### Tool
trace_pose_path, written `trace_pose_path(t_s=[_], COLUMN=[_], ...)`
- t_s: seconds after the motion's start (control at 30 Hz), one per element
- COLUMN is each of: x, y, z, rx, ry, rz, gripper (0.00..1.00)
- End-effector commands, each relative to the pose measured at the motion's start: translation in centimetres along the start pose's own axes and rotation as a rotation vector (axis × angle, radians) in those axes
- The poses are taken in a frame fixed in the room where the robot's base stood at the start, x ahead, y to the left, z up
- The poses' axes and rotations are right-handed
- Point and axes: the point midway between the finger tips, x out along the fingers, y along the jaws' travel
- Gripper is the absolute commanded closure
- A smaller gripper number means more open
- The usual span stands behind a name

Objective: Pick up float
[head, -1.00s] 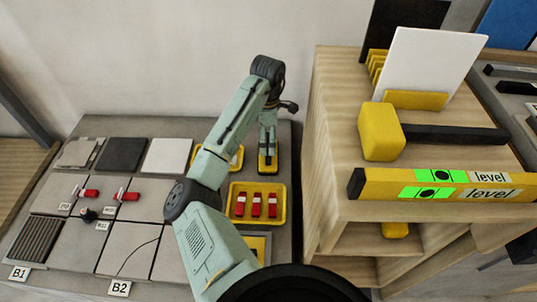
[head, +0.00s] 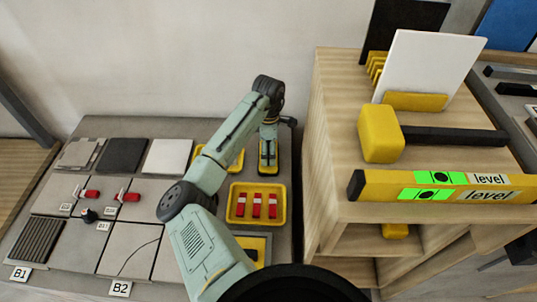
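A small black and yellow item, which looks like the float (head: 268,158), lies at the back right of the grey bench, against the side of the wooden cabinet. My gripper (head: 268,140) points down right over it, and its fingers overlap the item in the head view. The fingertips are small and dark there, so I cannot tell whether they touch it or are open or shut. My arm reaches in from the front and bends down at the wrist. The item's upper part is partly hidden by my gripper.
A yellow tray with red pieces (head: 256,218) sits just in front; another yellow tray (head: 237,158) is left, partly behind my arm. Grey tiles (head: 126,246) cover the bench's left side. The wooden cabinet (head: 335,130) rises close on the right, with a yellow level (head: 440,187) on top.

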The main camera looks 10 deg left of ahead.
Motion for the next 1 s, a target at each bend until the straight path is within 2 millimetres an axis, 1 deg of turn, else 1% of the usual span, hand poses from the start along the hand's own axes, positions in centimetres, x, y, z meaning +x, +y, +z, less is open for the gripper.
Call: trace_pose_path(t_s=[0.07, 0.47, 0.73, 0.87, 1.0], x=[0.0, 0.0, -0.3, -1.9, -4.8], y=[0.0, 0.0, 0.0, 0.1, 0.1], z=[0.0, 0.0, 0.0, 0.1, 0.1], rx=[0.0, 0.001, 0.001, 0.002, 0.002], ry=[0.0, 0.0, 0.0, -0.001, -0.002], rz=[-0.001, -0.002, 0.0, 0.002, 0.002], gripper=[0.25, 0.52, 0.53, 0.53, 0.53])
